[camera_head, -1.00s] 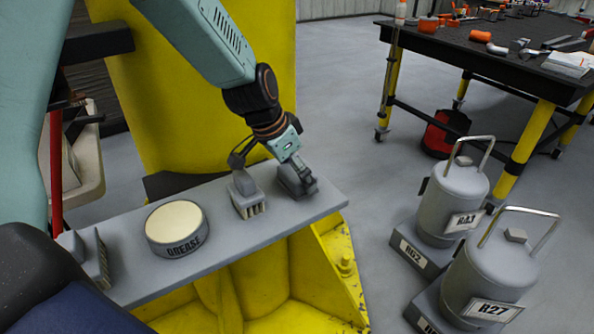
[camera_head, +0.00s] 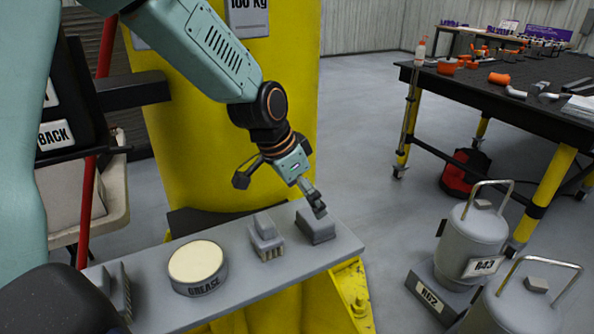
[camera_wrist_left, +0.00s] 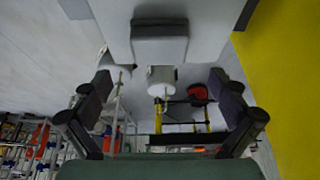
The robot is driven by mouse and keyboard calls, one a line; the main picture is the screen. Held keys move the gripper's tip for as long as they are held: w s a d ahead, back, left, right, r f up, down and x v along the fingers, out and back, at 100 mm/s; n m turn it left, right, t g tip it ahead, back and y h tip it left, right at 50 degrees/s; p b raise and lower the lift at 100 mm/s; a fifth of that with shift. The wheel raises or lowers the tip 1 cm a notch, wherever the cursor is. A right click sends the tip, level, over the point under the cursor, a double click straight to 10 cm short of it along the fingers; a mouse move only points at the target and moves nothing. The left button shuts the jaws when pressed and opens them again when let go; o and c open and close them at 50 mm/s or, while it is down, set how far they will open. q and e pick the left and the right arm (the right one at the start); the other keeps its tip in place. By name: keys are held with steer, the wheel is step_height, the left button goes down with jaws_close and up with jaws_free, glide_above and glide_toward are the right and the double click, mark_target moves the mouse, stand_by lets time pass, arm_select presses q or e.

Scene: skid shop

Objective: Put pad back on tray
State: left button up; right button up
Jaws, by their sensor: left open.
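The pad, a small grey block (camera_head: 316,226), lies on the right end of the long grey tray (camera_head: 226,252) in the head view. It also shows in the left wrist view (camera_wrist_left: 159,45), ahead of the fingers. My left gripper (camera_head: 318,207) is just above and beside the pad in the head view. In the left wrist view its two fingers (camera_wrist_left: 164,95) are spread wide with nothing between them, and the pad appears apart from them. My right gripper is not in view.
A grease tin (camera_head: 198,265) and a brush-like block (camera_head: 266,238) sit on the tray left of the pad. A yellow post (camera_head: 230,130) stands behind. Grey canisters (camera_head: 470,240) stand at right, below a dark workbench (camera_head: 490,95). Open floor lies between.

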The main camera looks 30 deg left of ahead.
arm_select(q)
steer(key=shift+p+v, duration=0.4)
steer(key=shift+v, duration=2.1)
